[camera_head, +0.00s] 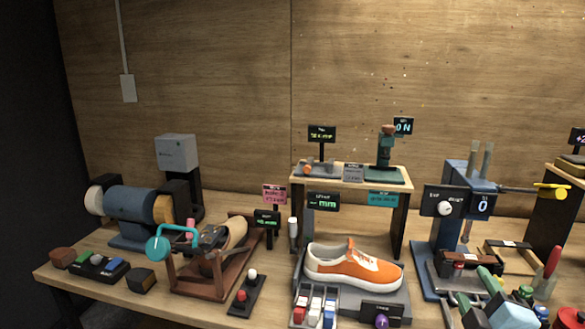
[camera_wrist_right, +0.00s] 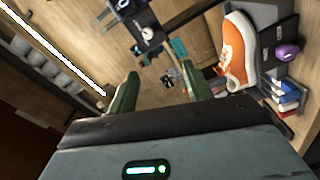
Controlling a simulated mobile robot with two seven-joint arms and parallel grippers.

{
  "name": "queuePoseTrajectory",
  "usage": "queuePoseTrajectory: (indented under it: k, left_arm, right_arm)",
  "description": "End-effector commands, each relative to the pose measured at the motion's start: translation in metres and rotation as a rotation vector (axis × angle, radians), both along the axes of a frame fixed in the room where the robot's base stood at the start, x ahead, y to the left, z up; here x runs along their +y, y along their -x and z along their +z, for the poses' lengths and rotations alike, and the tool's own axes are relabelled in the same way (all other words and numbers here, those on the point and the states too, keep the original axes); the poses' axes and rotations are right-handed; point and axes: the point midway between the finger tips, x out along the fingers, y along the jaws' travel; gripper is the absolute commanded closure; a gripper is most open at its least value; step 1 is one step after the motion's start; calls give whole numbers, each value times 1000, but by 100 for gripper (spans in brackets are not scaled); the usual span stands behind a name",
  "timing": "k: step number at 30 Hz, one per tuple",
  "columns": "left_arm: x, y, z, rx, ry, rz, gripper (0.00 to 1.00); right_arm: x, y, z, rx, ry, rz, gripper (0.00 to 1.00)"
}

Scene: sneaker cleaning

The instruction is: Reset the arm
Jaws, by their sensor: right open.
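My right gripper (camera_wrist_right: 159,76) shows in the right wrist view, its two dark green fingers apart with nothing between them. Its fingers stand well clear of the bench items seen beyond them. My left gripper is not in view. An orange and white sneaker (camera_head: 354,266) rests on a grey stand at the front middle of the bench. The sneaker also shows at the upper right of the right wrist view (camera_wrist_right: 236,55).
A blue machine (camera_head: 424,260) with a white knob and displays stands right of the sneaker. Tools crowd the lower right. A small raised shelf (camera_head: 402,215) stands behind the sneaker. A blue grinder-like machine (camera_head: 130,204) is at the left. Small drawers (camera_head: 315,305) stand at the front.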

Motion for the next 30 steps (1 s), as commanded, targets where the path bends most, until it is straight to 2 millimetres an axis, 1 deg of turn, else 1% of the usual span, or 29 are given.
queuePoseTrajectory:
  k: [1,5,6,8,9,11,12,14,15,17,18,20,21,24,27,30]
  left_arm:
    - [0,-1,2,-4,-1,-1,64]
    - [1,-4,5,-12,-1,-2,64]
    - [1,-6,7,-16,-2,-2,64]
    - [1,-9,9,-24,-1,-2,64]
    - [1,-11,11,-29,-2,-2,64]
    - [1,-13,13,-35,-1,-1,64]
    - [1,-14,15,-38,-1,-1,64]
    - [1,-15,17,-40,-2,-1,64]
    - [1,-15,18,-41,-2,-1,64]
    - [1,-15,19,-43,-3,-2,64]
    - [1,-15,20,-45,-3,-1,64]
    - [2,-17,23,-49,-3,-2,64]
    - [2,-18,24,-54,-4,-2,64]
    - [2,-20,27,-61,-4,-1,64]
    - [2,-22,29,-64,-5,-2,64]
    - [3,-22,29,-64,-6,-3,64]
  right_arm:
    - [4,2,-18,33,-35,14,50]
    - [15,11,-66,110,-139,52,50]
    - [19,15,-83,138,-177,61,50]
    - [25,24,-109,181,-239,75,50]
    - [30,32,-129,214,-284,83,50]
    - [38,46,-160,266,-364,91,50]
    - [44,58,-181,300,-422,93,50]
    - [54,79,-213,354,-514,92,50]
    - [60,95,-234,391,-576,86,50]
    - [70,120,-262,440,-672,72,50]
    - [76,138,-280,472,-735,59,50]
    - [85,167,-304,518,-828,33,50]
    - [91,187,-319,545,-889,12,50]
    - [104,231,-347,597,-1021,-42,50]
    - [113,266,-365,631,-1118,-92,50]
    - [118,288,-374,650,-1178,-127,50]
